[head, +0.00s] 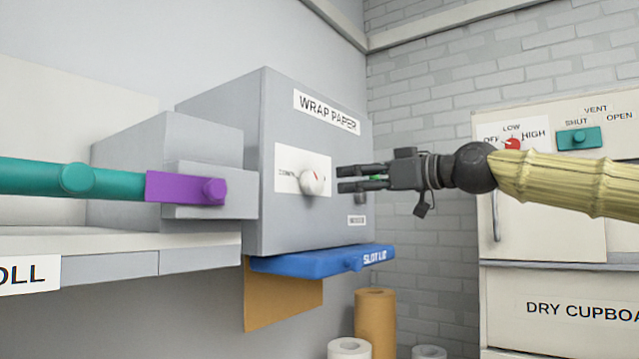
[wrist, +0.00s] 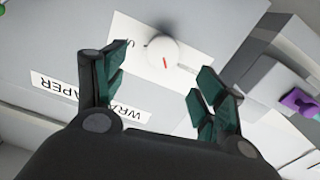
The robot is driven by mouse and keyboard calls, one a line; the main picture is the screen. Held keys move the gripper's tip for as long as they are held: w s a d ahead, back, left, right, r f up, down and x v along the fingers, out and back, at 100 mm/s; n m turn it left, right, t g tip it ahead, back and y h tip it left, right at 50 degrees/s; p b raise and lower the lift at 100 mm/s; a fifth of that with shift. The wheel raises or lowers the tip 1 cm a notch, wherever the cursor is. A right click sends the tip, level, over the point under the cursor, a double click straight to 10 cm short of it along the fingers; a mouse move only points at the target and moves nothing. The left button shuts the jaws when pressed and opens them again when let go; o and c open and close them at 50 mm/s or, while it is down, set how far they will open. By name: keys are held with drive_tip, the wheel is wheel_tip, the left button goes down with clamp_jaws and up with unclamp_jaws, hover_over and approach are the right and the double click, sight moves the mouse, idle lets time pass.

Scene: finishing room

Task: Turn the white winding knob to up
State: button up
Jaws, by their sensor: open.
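The white winding knob (head: 315,182) sits on a white label plate (head: 289,160) on the front of the grey wrap paper box (head: 310,232). A small red mark shows on the knob. Lettering beside it is only partly readable. My gripper (head: 340,179) is open and empty, just to the right of the knob in the head view. In the wrist view the knob (wrist: 163,54) lies ahead of and between the two spread fingers (wrist: 158,92), with its red mark facing the camera. I see no contact between fingers and knob.
A blue slot lid (head: 320,262) juts out below the box, with brown paper (head: 280,304) hanging under it. A teal bar (head: 35,177) with a purple end (head: 185,188) stands to the left. Paper rolls (head: 375,320) stand below. A cupboard (head: 550,270) is at right.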

sight(318, 181)
drive_tip(key=p+x, duration=0.1)
drive_tip(key=x, duration=0.2)
drive_tip(key=p+x, duration=0.2)
drive_tip(key=x, duration=0.2)
drive_tip(key=shift+w+a+r, duration=0.1)
drive_tip(key=shift+a+r, duration=0.1)
drive_tip(key=shift+a, duration=0.1)
drive_tip(key=shift+w+a+r+p, duration=0.1)
drive_tip(key=shift+w+a+p, duration=0.1)
drive_tip(key=shift+a+p, duration=0.35)
drive_tip(key=shift+w+a, duration=0.15)
drive_tip(key=shift+a, duration=0.15)
drive_tip(key=shift+w+f, duration=0.2)
drive_tip(key=shift+s, duration=0.1)
drive_tip(key=c, duration=1)
